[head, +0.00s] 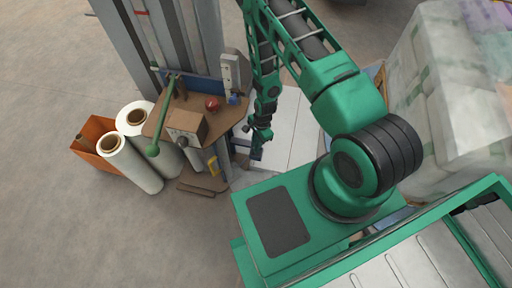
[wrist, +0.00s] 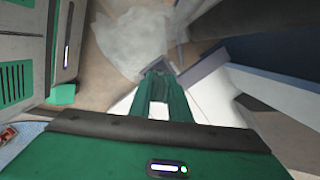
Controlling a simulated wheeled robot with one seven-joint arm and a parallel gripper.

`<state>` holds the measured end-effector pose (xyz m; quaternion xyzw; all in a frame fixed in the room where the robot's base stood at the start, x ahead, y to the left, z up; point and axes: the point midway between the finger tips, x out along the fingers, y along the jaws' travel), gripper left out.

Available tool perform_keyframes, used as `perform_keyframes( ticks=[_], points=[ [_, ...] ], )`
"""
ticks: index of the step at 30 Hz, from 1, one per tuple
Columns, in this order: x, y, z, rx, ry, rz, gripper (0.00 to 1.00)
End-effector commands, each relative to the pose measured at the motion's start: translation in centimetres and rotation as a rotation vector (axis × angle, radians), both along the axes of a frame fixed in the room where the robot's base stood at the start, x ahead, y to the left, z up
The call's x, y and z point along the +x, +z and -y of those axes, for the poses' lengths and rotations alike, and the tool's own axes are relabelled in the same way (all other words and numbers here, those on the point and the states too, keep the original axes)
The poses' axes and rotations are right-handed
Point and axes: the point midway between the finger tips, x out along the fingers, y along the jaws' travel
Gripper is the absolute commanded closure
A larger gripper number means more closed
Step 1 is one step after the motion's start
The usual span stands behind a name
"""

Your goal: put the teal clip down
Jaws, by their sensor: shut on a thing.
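My gripper (head: 259,146) hangs down beside the grey column, to the right of a small brown shelf. In the wrist view, its green fingers (wrist: 162,90) are close together and shut on the teal clip. The clip is mostly hidden between the fingertips, and its outline cannot be told from the green fingers. Below the fingertips are pale panels and blurred floor. I cannot tell how high the gripper is above them.
White film rolls (head: 130,165) and an orange bin (head: 92,140) stand left. A wrapped pallet load (head: 450,90) stands right.

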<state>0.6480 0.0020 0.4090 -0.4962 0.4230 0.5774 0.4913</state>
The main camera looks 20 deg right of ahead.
Motion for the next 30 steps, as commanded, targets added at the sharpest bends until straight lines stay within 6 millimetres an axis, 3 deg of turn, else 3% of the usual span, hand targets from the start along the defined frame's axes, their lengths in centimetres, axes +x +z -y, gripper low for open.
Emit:
perform_keyframes(
  ticks=[7, 14, 15, 17, 30],
  points=[
    [0.2, -3.2, 0.2, -0.001, 0.0, -0.001, 1.0],
    [0.3, -3.5, 0.3, -0.002, -0.001, 0.001, 1.0],
    [0.3, -3.5, 0.3, -0.002, -0.001, 0.001, 0.79],
    [0.3, -3.5, 0.3, -0.002, -0.001, 0.001, 0.65],
    [0.4, -2.7, 0.3, 0.0, -0.001, 0.002, 0.65]
  ],
)
